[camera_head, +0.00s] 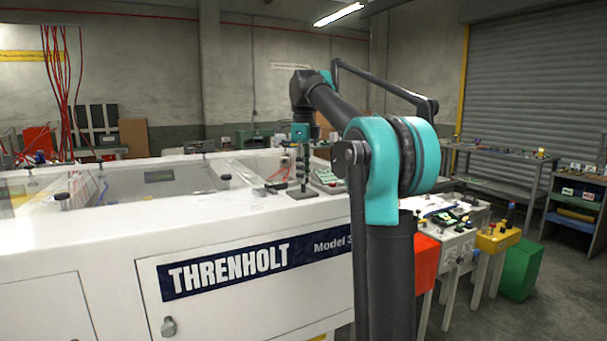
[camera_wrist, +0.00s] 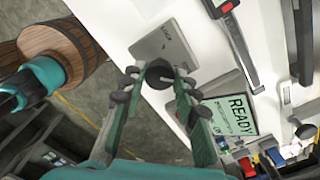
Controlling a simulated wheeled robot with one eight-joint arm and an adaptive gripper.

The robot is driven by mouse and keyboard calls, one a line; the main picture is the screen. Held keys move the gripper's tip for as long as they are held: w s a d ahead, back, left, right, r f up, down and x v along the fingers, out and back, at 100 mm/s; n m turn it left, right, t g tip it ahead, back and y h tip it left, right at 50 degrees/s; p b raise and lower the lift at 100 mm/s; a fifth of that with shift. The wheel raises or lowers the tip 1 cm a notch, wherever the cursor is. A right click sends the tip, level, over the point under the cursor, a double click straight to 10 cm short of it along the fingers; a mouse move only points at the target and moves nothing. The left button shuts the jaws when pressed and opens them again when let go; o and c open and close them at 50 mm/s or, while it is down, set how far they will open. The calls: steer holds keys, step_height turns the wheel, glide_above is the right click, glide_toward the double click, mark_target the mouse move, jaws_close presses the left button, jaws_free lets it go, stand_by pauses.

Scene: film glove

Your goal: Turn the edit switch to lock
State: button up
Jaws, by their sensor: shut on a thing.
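The edit switch is a dark round knob (camera_wrist: 159,74) on a grey plate (camera_wrist: 166,46) with small dark lettering that I cannot read surely. My gripper (camera_wrist: 160,76) has its two green fingers on either side of the knob, shut on it. The fingertips hide part of the knob, so I cannot tell which way it points. In the head view my gripper (camera_head: 302,172) reaches straight down to the top of the white Threnholt machine (camera_head: 110,245), near its right end. The knob itself is too small to make out there.
A green display reading READY (camera_wrist: 238,117) lies right of the fingers. A caliper-like tool (camera_wrist: 237,45) lies on the white top. A wooden barrel (camera_wrist: 60,50) stands below, left. In the head view a red bin (camera_head: 425,262) stands right of the machine.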

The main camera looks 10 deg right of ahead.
steer(key=shift+n, duration=0.4)
steer(key=n, duration=1.3)
steer(key=shift+n, duration=2)
steer(key=o, duration=1.2)
steer(key=shift+c, duration=0.2)
